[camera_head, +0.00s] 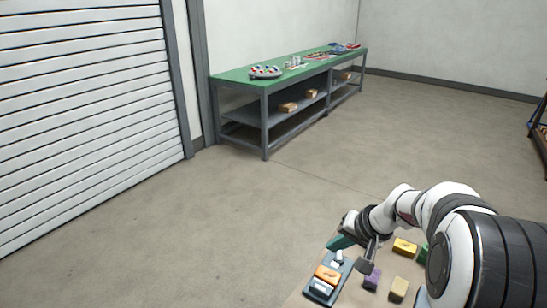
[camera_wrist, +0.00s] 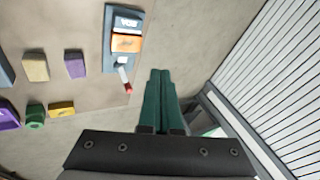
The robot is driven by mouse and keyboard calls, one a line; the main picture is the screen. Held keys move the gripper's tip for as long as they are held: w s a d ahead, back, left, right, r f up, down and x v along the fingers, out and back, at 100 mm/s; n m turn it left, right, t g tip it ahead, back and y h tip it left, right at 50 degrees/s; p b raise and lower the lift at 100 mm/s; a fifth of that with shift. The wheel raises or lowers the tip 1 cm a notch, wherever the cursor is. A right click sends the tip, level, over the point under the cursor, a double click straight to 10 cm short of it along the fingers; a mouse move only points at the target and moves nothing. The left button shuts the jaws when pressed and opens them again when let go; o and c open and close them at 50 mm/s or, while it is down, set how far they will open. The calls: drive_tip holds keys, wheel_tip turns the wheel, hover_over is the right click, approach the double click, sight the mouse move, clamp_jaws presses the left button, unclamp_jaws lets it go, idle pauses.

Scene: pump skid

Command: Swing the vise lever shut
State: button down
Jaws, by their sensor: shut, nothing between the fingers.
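The vise (camera_head: 319,290) is a blue-grey base near the front edge of the table, with an orange block (camera_head: 327,273) in it. In the wrist view the vise (camera_wrist: 108,45) is at the upper middle, with the orange block (camera_wrist: 126,43) across it. Its lever (camera_wrist: 124,76), white and red, sticks out from the vise's lower end toward the table edge. My gripper (camera_wrist: 161,75) has green fingers pressed together, empty, to the right of the lever and apart from it in the picture. In the head view my gripper (camera_head: 341,242) is beyond the vise's far end.
A purple block (camera_head: 372,278), a tan block (camera_head: 398,289) and a yellow block (camera_head: 404,247) stand on the table to the right of the vise. A green-topped bench (camera_head: 300,66) stands far off by the wall. The floor between is clear.

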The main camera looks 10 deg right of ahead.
drive_tip(key=w+d+f+m+t+h, duration=0.1)
drive_tip(key=w+d+f, duration=0.15)
drive_tip(key=d, duration=0.45)
drive_tip(key=w+d+f+m+t+h, duration=0.15)
drive_tip(key=d+f, duration=0.25)
drive_tip(key=d, duration=0.4)
drive_tip(key=shift+n+g, duration=0.45)
drive_tip(key=shift+n, duration=0.1)
drive_tip(key=x, duration=1)
drive_tip(key=shift+a, duration=0.15)
drive_tip(key=w+a, duration=0.2)
drive_tip(key=shift+w+a+f, duration=0.15)
drive_tip(key=shift+w+f, duration=0.05)
drive_tip(key=shift+w, duration=0.2)
drive_tip(key=shift+w+a, duration=0.2)
drive_tip(key=shift+w, duration=0.05)
